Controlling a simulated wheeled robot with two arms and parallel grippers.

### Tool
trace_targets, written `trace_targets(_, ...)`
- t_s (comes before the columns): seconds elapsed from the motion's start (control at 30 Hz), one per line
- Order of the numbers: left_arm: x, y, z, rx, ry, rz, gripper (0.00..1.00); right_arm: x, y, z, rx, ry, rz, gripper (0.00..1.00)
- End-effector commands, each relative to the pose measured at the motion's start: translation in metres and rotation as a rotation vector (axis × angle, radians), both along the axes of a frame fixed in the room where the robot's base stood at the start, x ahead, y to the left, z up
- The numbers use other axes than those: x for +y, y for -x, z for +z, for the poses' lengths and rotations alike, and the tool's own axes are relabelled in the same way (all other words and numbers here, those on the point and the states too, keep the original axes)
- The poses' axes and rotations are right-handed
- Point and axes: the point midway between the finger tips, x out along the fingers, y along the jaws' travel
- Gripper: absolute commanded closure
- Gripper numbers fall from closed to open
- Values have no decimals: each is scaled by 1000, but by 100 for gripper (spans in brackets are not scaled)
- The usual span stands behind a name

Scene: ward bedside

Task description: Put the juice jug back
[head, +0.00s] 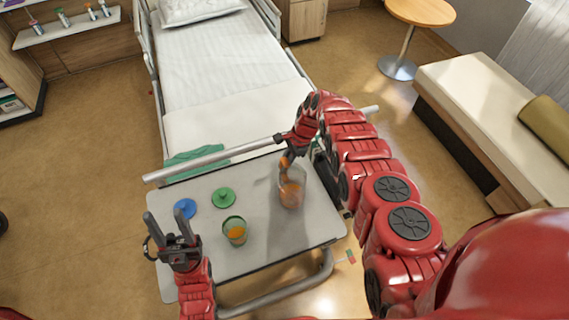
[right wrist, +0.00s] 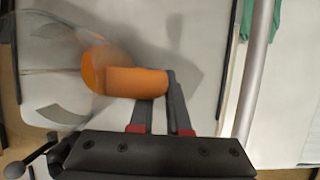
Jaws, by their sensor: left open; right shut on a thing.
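The juice jug (head: 291,190) is clear with orange juice low inside, at the right part of the overbed table (head: 265,258). My right gripper (head: 287,158) is shut on its orange handle, which also shows in the right wrist view (right wrist: 135,82) at the fingertips. The jug's clear body (right wrist: 50,55) extends left there. It looks about upright; I cannot tell whether its base touches the table. My left gripper (head: 165,222) is open and empty over the table's left edge. A green-rimmed cup (head: 235,231) with orange juice stands between the grippers.
A green lid (head: 223,197) and a blue lid (head: 186,209) lie on the table left of the jug. A grey rail (head: 215,157) runs along the table's far edge, beside the bed (head: 225,70). The table's front part is clear.

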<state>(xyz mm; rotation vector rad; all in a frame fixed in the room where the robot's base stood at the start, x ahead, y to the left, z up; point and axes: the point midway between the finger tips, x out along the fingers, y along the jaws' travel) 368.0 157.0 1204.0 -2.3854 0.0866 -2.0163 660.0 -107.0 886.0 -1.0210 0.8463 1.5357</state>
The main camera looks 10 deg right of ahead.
Motion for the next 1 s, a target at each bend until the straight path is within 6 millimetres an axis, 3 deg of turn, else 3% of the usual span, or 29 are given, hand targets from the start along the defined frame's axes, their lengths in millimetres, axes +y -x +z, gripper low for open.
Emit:
trace_targets(0.37,0,0,-5,0,0,0,50,0,-1,-4,-2,0,-1,100)
trace_targets(0.4,0,0,-4,0,0,0,50,0,-1,-3,-2,0,-1,82)
trace_targets(0.57,0,0,-3,0,0,0,50,0,-1,-3,-2,0,-1,55)
trace_targets(1.0,0,0,1,0,0,0,50,-2,-2,5,-3,-1,-1,55)
